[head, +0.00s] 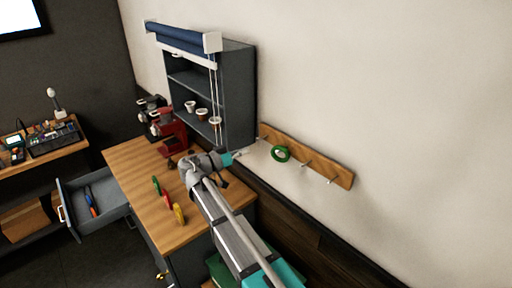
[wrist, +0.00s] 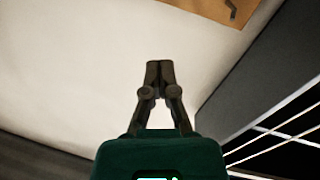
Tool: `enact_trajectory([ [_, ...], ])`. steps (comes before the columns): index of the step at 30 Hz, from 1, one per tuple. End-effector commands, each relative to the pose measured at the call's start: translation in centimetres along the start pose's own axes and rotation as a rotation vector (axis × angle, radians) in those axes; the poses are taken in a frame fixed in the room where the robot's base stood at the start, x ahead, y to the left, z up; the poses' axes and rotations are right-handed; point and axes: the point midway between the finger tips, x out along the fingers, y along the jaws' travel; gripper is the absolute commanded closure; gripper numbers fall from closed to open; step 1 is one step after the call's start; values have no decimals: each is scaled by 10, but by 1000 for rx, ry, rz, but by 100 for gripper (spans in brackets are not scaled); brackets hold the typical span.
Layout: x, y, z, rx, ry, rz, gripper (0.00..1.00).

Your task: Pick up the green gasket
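A green ring (head: 281,154), which looks like the gasket, hangs on a peg of the wooden wall rack in the head view. A smaller green piece (head: 156,185) also stands on the wooden counter; I cannot tell its exact shape. My gripper (head: 240,154) is near the wall, left of the rack's green ring and apart from it. In the wrist view my gripper's fingertips (wrist: 160,70) are together with nothing visible between them. The green ring does not show in the wrist view.
The wooden rack (head: 337,174) has several pegs; its corner (wrist: 205,8) shows in the wrist view. A grey shelf cabinet (head: 238,95) stands left of the rack. The counter (head: 133,157) holds a red machine (head: 171,132), a red piece (head: 167,200) and a yellow piece (head: 179,214). A drawer (head: 92,203) is open.

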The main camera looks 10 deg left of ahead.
Motion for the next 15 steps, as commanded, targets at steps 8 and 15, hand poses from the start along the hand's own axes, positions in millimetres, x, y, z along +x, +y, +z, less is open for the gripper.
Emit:
enact_trajectory([
  [8, -23, 0, 0, 0, 0, 0, 100],
  [15, -26, 0, 0, 0, 0, -1, 100],
])
